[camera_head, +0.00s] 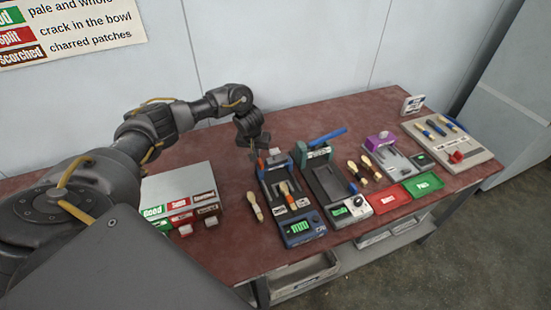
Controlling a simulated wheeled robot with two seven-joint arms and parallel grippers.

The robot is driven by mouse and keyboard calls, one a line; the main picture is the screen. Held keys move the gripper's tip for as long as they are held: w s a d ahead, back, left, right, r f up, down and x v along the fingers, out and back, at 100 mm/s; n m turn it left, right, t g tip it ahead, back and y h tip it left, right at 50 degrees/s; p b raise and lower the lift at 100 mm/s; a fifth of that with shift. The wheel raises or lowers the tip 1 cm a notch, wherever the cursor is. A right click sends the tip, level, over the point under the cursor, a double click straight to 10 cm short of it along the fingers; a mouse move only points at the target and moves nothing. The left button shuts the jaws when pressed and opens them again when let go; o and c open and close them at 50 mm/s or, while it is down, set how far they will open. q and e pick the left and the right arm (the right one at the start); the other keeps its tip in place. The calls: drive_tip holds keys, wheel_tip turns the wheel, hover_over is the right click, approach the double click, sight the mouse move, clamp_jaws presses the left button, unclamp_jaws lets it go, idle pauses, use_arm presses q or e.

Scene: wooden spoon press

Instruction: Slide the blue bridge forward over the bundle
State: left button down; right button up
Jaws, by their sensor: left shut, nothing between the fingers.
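My left gripper (257,148) is shut and empty. It points down at the back end of a blue-and-grey press (301,228). A blue crosspiece (275,166), which looks like the bridge, spans the back of this press, just below and right of my fingertips. I cannot tell whether the fingers touch it. Wooden spoon handles (287,190), probably the bundle, lie in the press in front of the crosspiece. A green-lit display shows at the press's front. My right gripper is not in view.
A pale spoon (255,207) lies left of the press. A box with Good, Split and Scorched labels (178,183) stands further left. A second press with a blue lever (327,137) stands right. Red (389,199) and green (424,183) trays lie beyond it.

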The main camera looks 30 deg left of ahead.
sight(264, 172)
use_arm(q)
drive_tip(key=shift+f, duration=0.45)
drive_tip(key=shift+s+d+r+p, duration=0.1)
drive_tip(key=shift+s+d+p, duration=0.15)
drive_tip(key=shift+p, duration=0.2)
drive_tip(key=shift+s+d+p, duration=0.6)
drive_tip(key=shift+d+p, duration=0.3)
drive_tip(key=shift+p, duration=0.35)
drive_tip(key=shift+s+d+p, duration=0.65)
drive_tip(key=shift+d+p, duration=0.3)
drive_tip(key=shift+p, duration=0.35)
drive_tip(key=shift+s+d+p, duration=0.6)
drive_tip(key=shift+d+p, duration=0.3)
drive_tip(key=shift+p, duration=0.35)
drive_tip(key=shift+s+d+p, duration=0.65)
drive_tip(key=shift+s+d, duration=0.1)
drive_tip(key=shift+d, duration=0.35)
drive_tip(key=shift+a, duration=0.15)
drive_tip(key=shift+w+a, duration=0.35)
